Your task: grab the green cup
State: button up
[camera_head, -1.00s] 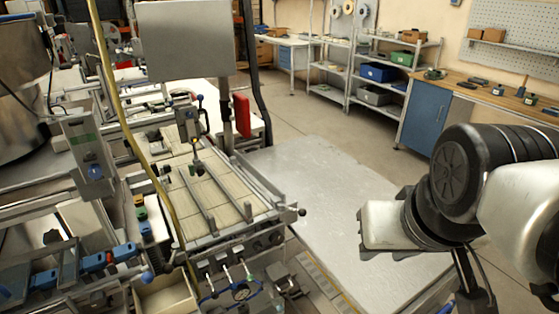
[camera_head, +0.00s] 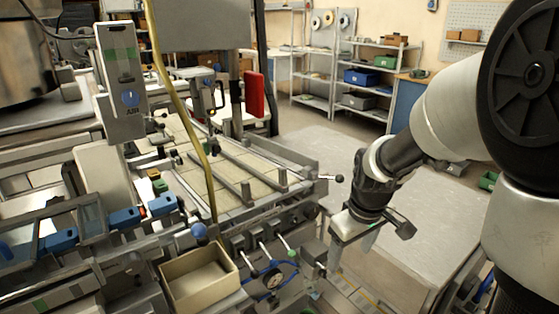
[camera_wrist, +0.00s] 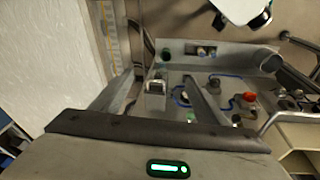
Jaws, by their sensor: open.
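I cannot make out a green cup for certain in either view. A small green object (camera_head: 489,180) shows at the right of the head view, partly hidden by my arm; I cannot tell whether it is a cup. My gripper (camera_wrist: 160,80) is open and empty in the wrist view, with its two fingers apart over a grey machine panel. In the head view my gripper (camera_head: 328,260) points down at the right of the machine's front, well to the left of that green object.
An open cardboard-coloured box (camera_head: 200,279) stands at the machine's front, near hoses and a gauge (camera_head: 273,279). Levers and a rail bed (camera_head: 235,177) lie behind. A pale bench top (camera_head: 430,215) is mostly bare. Shelves (camera_head: 375,68) with bins stand at the back.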

jog(key=w+a+f+n+y, duration=0.1)
jog(key=w+f, duration=0.3)
jog(key=f, duration=1)
jog(key=w+a+f+n+y+b, duration=0.1)
jog(key=w+f+n+y, duration=0.1)
jog(key=f, duration=1.2)
jog(key=w+a+f+n+y+b, duration=0.1)
jog(key=w+f, duration=0.5)
jog(key=f, duration=0.8)
jog(key=shift+w+f+n+t+y, duration=0.1)
jog(key=shift+f+n+t+y, duration=0.35)
jog(key=shift+n, duration=0.55)
jog(key=shift+s+b+x, duration=0.2)
jog(key=shift+b+x, duration=0.3)
jog(key=shift+x, duration=1)
jog(key=shift+s+b+x, duration=0.2)
jog(key=shift+b+x, duration=0.3)
jog(key=shift+x, duration=1)
jog(key=c, duration=1.1)
jog(key=shift+r, duration=0.1)
